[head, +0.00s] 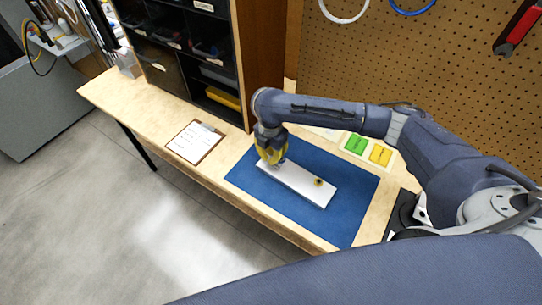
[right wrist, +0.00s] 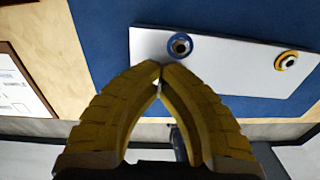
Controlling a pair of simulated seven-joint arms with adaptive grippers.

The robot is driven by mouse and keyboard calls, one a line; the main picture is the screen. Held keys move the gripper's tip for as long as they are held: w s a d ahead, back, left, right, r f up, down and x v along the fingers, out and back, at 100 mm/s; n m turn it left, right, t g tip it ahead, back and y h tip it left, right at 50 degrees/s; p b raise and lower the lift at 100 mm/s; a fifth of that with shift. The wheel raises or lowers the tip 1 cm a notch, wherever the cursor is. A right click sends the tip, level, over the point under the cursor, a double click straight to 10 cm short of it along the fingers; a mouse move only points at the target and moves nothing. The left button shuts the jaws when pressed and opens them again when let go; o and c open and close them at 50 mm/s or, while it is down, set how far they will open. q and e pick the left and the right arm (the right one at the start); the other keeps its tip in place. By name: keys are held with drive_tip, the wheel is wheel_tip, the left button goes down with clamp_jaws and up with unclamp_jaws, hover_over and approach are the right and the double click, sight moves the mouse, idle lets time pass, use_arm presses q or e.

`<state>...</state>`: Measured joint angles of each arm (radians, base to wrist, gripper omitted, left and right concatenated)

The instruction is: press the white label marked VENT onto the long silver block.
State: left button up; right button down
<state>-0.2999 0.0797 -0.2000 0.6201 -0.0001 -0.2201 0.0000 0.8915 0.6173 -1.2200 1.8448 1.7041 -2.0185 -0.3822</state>
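The long silver block (head: 296,184) lies flat on the blue mat, pale and almost white. Its top has a yellow-ringed port (right wrist: 286,60) and a blue-ringed port (right wrist: 180,45). My right gripper (head: 272,160) is over the block's left end, its yellow fingers pointing down. In the right wrist view, its fingertips (right wrist: 160,67) come together near the blue-ringed port. A small pale patch shows between the fingers; I cannot tell whether it is a label or the block behind. No VENT lettering is readable. My left gripper is out of view.
A green card (head: 356,144) and a yellow card (head: 381,155) lie behind the mat, with a pale patch beside them partly behind my right arm. A clipboard (head: 195,142) lies left of the blue mat (head: 345,215). A dark shelf unit (head: 200,50) and a pegboard (head: 400,60) stand behind.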

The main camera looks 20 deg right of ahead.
drive_tip(key=shift+f, duration=0.95)
idle(2.5)
drive_tip(key=c, duration=1.5)
unclamp_jaws()
drive_tip(key=o, duration=0.6)
drive_tip(key=shift+o, duration=0.2)
drive_tip(key=shift+r, duration=0.1)
drive_tip(key=shift+r, duration=3.4)
